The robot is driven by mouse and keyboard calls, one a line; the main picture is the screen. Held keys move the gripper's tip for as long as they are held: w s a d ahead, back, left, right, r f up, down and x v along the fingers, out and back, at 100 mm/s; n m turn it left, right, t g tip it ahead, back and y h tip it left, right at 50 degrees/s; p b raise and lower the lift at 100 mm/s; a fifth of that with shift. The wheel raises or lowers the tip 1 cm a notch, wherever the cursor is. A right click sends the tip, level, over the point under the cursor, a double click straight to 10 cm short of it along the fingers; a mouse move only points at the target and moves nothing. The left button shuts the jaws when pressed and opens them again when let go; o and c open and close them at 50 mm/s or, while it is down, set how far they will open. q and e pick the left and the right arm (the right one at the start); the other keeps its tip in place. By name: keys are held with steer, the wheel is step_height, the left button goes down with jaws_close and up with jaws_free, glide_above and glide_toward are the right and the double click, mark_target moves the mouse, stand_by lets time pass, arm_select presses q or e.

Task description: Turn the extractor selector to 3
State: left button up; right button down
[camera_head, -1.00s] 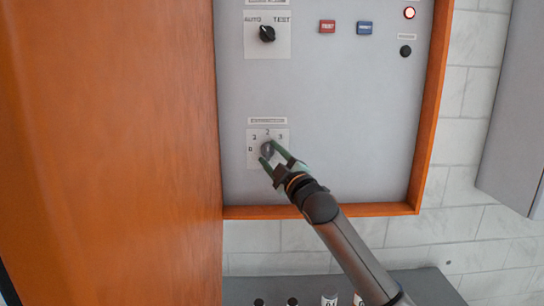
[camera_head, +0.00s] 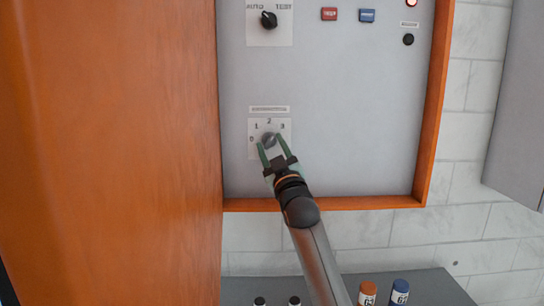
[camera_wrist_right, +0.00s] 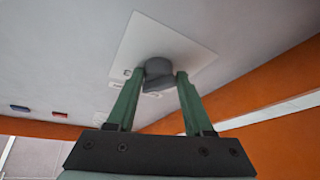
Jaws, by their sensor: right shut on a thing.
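The extractor selector (camera_head: 268,139) is a grey round knob on a white plate (camera_head: 285,150) marked 0, 1, 2, 3, low on the grey panel. My right gripper (camera_head: 270,143) has its two green fingers on either side of the knob, shut on it. The right wrist view shows the knob (camera_wrist_right: 158,70) between the green fingertips (camera_wrist_right: 155,80), in front of the plate (camera_wrist_right: 145,45). The fingers partly hide the knob, and I cannot tell which number it points to. My left gripper is not in view.
Above are the AUTO/TEST selector (camera_head: 268,19), a red button (camera_head: 329,14), a blue button (camera_head: 367,15) and a black knob (camera_head: 408,39). An orange frame (camera_head: 340,203) edges the panel. Below, a grey shelf (camera_head: 435,290) holds small bottles, including an orange-capped one (camera_head: 368,290).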

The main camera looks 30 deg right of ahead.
steer(key=shift+r+m+h+b, duration=0.15)
steer(key=shift+m+h+b, duration=0.85)
steer(key=shift+m, duration=1.1)
steer(key=shift+m+h, duration=0.3)
steer(key=shift+h, duration=0.1)
steer(key=shift+d, duration=0.1)
steer(key=shift+c, duration=1.9)
jaws_free()
steer(key=shift+f, duration=0.2)
